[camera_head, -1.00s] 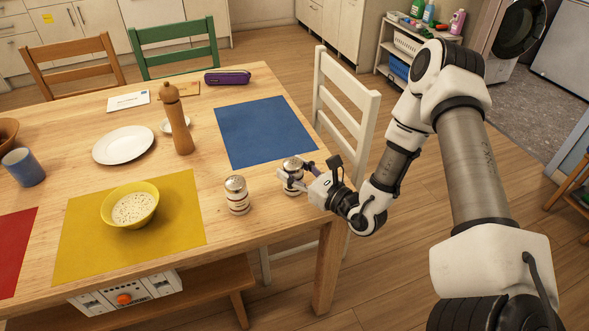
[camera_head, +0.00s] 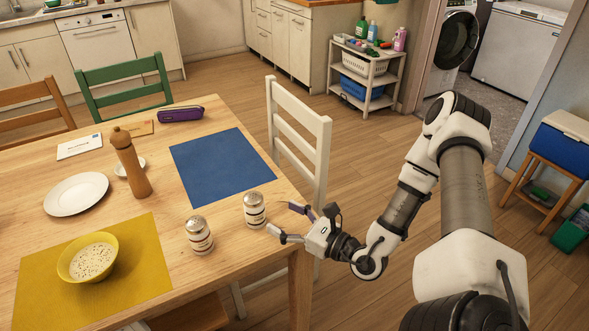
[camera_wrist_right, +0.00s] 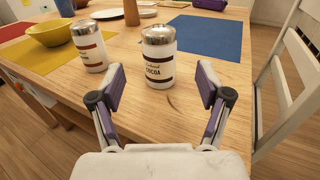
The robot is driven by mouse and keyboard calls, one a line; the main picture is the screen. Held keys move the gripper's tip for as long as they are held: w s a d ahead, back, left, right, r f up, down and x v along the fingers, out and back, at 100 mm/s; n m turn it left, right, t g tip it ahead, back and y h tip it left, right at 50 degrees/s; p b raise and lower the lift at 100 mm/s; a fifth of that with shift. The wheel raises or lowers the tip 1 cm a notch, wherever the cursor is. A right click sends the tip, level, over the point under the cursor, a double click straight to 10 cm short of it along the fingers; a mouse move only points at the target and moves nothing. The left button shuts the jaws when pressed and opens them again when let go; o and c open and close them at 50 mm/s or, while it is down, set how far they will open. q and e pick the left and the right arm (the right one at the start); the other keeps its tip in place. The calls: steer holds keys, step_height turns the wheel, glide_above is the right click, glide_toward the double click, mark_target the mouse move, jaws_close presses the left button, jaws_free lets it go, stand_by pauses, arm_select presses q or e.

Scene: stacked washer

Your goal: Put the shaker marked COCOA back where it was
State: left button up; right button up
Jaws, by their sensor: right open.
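The shaker marked COCOA (camera_wrist_right: 158,62) stands upright on the wooden table, its label readable in the right wrist view. In the head view it is the right one of two shakers (camera_head: 254,210), near the table's right edge. A second, similar shaker (camera_head: 199,236) stands to its left; it also shows in the right wrist view (camera_wrist_right: 88,48), its label partly readable at best. My right gripper (camera_head: 276,221) is open and empty, just right of the COCOA shaker, with its fingers apart and pointing at it. My left gripper is not in view.
A yellow mat (camera_head: 130,283) with a yellow bowl (camera_head: 88,258) lies to the left. A blue mat (camera_head: 222,165) lies behind the shakers. A pepper mill (camera_head: 131,165) and white plate (camera_head: 76,194) stand further left. A white chair (camera_head: 300,130) is at the table's right side.

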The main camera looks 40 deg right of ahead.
steer(key=shift+p+v, duration=0.4)
steer(key=shift+v, duration=0.85)
steer(key=s+a+f+n+g+y, duration=0.2)
steer(key=s+a+n+g+y, duration=0.35)
steer(key=a, duration=0.25)
steer(key=s+a+f+n+g+y, duration=0.2)
steer(key=s+a+n+g+y, duration=0.3)
steer(key=a, duration=0.3)
steer(key=s+a+f+n+g+h, duration=0.25)
steer(key=s+f+n+g, duration=0.2)
steer(key=s+g, duration=0.3)
steer(key=s+d+f+n+g+h, duration=0.6)
steer(key=s+d+f+n+h, duration=0.2)
steer(key=n+h, duration=0.15)
steer(key=w+f+n+t+h, duration=0.2)
steer(key=w+f+n+t, duration=0.1)
steer(key=w+n+t, duration=0.3)
steer(key=w+n, duration=0.2)
steer(key=w, duration=0.1)
steer(key=shift+a+f, duration=0.35)
